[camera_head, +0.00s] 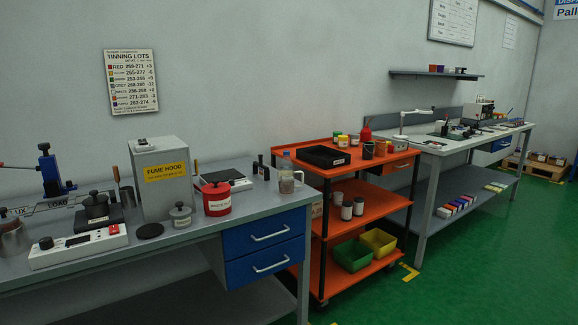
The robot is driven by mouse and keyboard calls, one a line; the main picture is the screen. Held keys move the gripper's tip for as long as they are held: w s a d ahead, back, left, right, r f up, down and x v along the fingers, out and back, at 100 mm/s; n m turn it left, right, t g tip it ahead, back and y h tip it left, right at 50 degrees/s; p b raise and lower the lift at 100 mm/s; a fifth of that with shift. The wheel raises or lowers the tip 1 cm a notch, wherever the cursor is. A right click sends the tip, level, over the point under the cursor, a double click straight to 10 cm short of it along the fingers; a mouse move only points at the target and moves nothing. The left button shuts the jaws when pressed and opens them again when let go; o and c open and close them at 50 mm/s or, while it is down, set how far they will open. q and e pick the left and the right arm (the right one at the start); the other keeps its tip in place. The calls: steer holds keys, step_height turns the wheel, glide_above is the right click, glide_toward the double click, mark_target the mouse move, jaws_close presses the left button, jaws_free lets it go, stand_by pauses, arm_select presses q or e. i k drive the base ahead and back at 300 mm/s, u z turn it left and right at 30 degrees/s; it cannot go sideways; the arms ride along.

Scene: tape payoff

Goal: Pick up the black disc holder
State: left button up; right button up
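A flat black disc (150,230) lies on the grey bench, in front of the fume hood box (160,178). A black block with a knob on top (97,207) stands to its left, behind the white control unit (78,246). I cannot tell for sure which of these is the black disc holder. Neither of my grippers is in view.
A grey lidded pot (181,215) and a red tin (216,198) stand right of the disc. A scale (226,180) and a clear bottle (286,178) are further right. The bench's front edge is clear below the disc. An orange cart (345,190) stands beyond.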

mark_target(256, 165)
steer(key=z, duration=1.1)
steer(key=i, duration=3.3)
steer(key=u, duration=1.6)
steer(key=i, duration=0.65)
steer(key=u, duration=0.45)
